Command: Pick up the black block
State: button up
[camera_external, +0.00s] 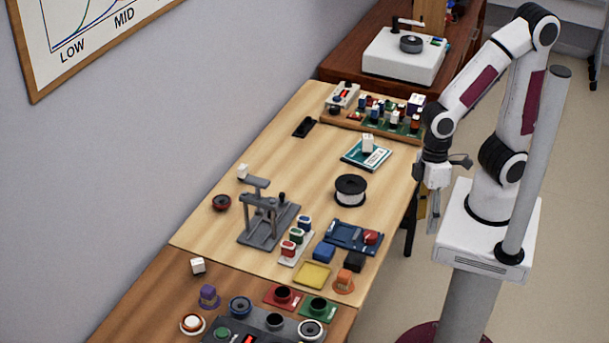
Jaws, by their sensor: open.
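A small black block (355,262) sits on the light wooden table near its front right edge. It lies just below a dark blue tray and to the right of a blue block (324,252). My gripper (433,218) hangs with its fingers down beyond the table's right edge, above and to the right of the black block in the picture. It is open, apart from the block, and nothing shows between its fingers.
A dark blue tray (345,236) holding a red piece, an orange cone-like piece (344,281) and a yellow plate (312,275) stand close around the black block. A grey press-like stand (267,228) and a wire spool (350,190) are farther off. The upper left tabletop is mostly clear.

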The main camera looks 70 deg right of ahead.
jog(key=s+a+f+m+t, duration=0.1)
jog(key=s+a+f, duration=0.25)
jog(key=f, duration=0.35)
jog(key=s+a+f+t, duration=0.1)
jog(key=s+a+f, duration=0.25)
jog(key=f, duration=0.45)
jog(key=s+a+f+m+t, duration=0.1)
jog(key=s+a+f, duration=0.25)
jog(key=f, duration=0.35)
jog(key=w+d+r+m+t+h, duration=0.1)
jog(key=w+d+m+t+h, duration=0.2)
jog(key=w+t, duration=0.6)
jog(key=w+d+r+m+t+y, duration=0.1)
jog(key=w+r+t, duration=0.1)
jog(key=w+r, duration=0.5)
jog(key=shift+d+r+m, duration=0.4)
jog(key=shift+r, duration=0.1)
jog(key=shift+w, duration=0.15)
jog(key=shift+x, duration=1.25)
